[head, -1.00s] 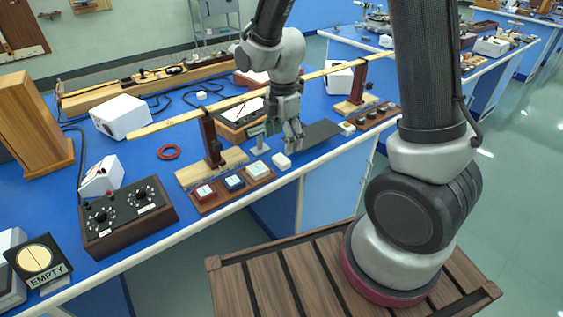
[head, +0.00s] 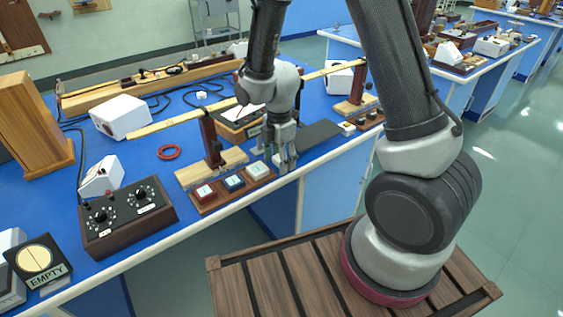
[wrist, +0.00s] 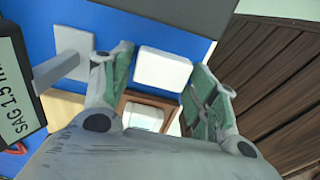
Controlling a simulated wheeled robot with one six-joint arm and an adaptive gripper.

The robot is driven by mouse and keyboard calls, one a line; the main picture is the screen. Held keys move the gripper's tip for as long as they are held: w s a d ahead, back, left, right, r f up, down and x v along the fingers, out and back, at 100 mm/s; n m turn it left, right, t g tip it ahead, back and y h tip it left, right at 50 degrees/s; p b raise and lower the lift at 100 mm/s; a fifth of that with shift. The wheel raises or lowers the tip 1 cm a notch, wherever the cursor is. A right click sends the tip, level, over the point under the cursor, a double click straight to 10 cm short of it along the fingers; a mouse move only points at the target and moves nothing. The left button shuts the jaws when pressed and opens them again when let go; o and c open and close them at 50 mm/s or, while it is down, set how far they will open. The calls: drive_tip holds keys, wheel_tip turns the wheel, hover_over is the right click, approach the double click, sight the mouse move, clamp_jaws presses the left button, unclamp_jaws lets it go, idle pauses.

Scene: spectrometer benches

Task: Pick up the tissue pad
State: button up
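A small white pad, which looks like the tissue pad (wrist: 162,69), lies on the blue bench top near its front edge. In the wrist view it sits between the two green-lined fingers of my gripper (wrist: 160,80), with a gap visible on each side. My gripper is open and points down over the pad. In the head view my gripper (head: 284,164) is low at the bench's front edge, and its fingers hide nearly all of the pad.
A wooden tray (head: 218,204) with red, blue and white blocks lies just left of my gripper. A grey stand (wrist: 72,55) and a "SAG" label (wrist: 14,90) are close on the left. A dark mat (head: 318,131) lies to the right. A long wooden beam (head: 170,123) spans behind.

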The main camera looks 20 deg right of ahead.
sight(279, 160)
drive_tip(key=c, duration=0.4)
drive_tip(key=shift+o, duration=0.2)
wheel_tip(279, 160, up, 10)
